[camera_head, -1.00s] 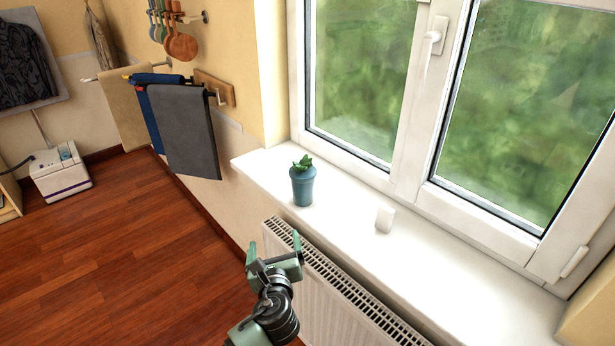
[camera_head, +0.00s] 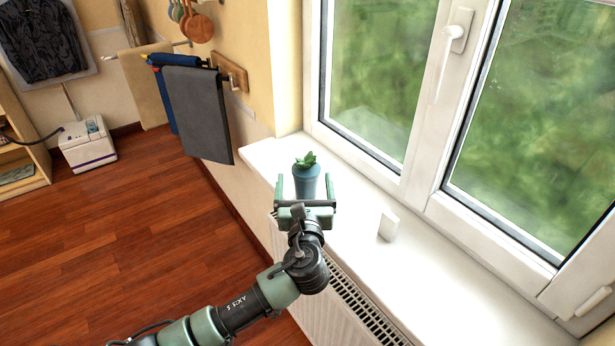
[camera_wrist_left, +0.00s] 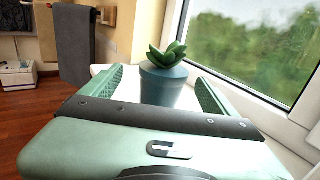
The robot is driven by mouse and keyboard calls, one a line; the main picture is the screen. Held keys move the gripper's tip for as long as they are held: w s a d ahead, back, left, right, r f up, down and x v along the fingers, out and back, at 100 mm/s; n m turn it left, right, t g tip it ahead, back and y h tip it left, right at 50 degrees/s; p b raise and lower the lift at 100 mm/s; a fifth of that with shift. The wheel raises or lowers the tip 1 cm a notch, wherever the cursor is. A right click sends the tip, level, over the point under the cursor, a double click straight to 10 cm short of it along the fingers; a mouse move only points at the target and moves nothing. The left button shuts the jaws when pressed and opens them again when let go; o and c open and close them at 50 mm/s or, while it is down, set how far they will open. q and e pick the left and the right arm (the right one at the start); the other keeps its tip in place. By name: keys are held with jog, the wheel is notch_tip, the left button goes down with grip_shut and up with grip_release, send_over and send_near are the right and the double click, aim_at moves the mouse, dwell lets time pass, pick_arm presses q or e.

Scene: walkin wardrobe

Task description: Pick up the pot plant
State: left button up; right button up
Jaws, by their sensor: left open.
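The pot plant is a small green succulent in a blue-grey pot (camera_head: 306,183), standing upright on the white window sill (camera_head: 350,265). My left gripper (camera_head: 304,186) is open at the pot, with one finger on each side of it in the head view. In the left wrist view the pot (camera_wrist_left: 162,86) stands between the two spread green fingers (camera_wrist_left: 158,88), with a gap visible on each side. The gripper's body hides the lower part of the pot. My right gripper does not show.
A small white block (camera_head: 388,225) stands on the sill to the right of the pot. The window (camera_head: 400,100) is close behind. A radiator (camera_head: 352,300) sits below the sill. Grey and blue towels (camera_head: 198,115) hang on the wall to the left.

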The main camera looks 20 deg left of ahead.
aim_at(306, 168)
pick_arm(q)
jog(key=x, duration=0.4)
jog(key=shift+w+d+r+p, duration=0.15)
jog(key=shift+w+r+p, duration=0.15)
jog(key=shift+w+p, duration=0.1)
jog(key=c, duration=1.6)
jog(key=shift+c, duration=0.7)
jog(key=shift+r, duration=0.15)
